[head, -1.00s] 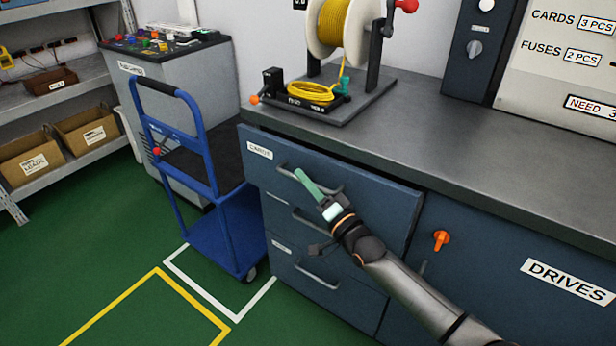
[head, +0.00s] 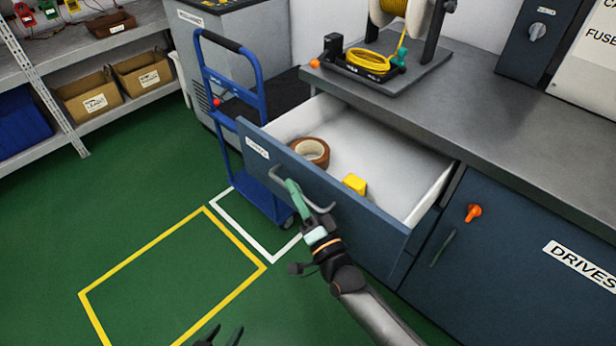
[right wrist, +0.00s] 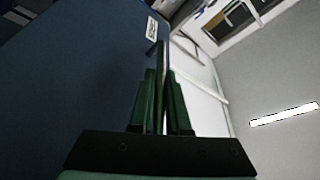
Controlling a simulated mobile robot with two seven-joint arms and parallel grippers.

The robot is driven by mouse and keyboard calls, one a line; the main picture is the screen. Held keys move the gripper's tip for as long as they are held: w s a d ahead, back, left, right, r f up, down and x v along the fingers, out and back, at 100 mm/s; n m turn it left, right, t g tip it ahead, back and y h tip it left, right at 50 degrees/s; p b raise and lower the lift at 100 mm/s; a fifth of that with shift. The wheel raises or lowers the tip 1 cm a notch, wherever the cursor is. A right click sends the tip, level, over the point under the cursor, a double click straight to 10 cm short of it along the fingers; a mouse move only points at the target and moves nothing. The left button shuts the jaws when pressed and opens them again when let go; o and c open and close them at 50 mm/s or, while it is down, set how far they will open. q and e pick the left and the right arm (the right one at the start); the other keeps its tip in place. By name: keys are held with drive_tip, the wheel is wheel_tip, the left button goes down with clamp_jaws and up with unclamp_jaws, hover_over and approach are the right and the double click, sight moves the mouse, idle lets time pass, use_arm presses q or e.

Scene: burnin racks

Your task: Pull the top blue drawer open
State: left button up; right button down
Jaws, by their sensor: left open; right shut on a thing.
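The top blue drawer (head: 330,191) stands well open in the head view, pulled out from the counter cabinet. A brown tape roll (head: 311,152) and a small yellow block (head: 354,184) lie inside it. My right gripper (head: 295,190), with green fingers, is shut on the drawer's grey bar handle (head: 318,205). In the right wrist view the green fingers (right wrist: 161,100) are close together beside the blue drawer front (right wrist: 75,75). My left gripper (head: 222,339) shows only its dark fingertips at the bottom edge, apart and empty.
A blue trolley (head: 252,105) stands left of the drawer. A spool stand (head: 385,80) with yellow cable is on the counter (head: 480,110). An orange knob (head: 473,212) is on the DRIVES door. Green floor (head: 130,210) is clear at the left.

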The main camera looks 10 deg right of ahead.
use_arm(q)
drive_tip(key=shift+s+a, duration=0.15)
drive_tip(key=shift+a, duration=0.15)
use_arm(e)
drive_tip(key=shift+s+a, duration=0.45)
drive_tip(key=shift+a, duration=0.1)
use_arm(q)
drive_tip(key=shift+s+f, duration=0.1)
drive_tip(key=shift+s, duration=0.1)
use_arm(e)
drive_tip(key=c, duration=0.9)
unclamp_jaws()
use_arm(q)
drive_tip(key=shift+s, duration=0.15)
drive_tip(key=shift+w+a, duration=0.1)
drive_tip(key=shift+w, duration=0.1)
use_arm(e)
drive_tip(key=v, duration=1.2)
drive_tip(key=shift+s+d+f, duration=0.15)
drive_tip(key=shift+s, duration=0.1)
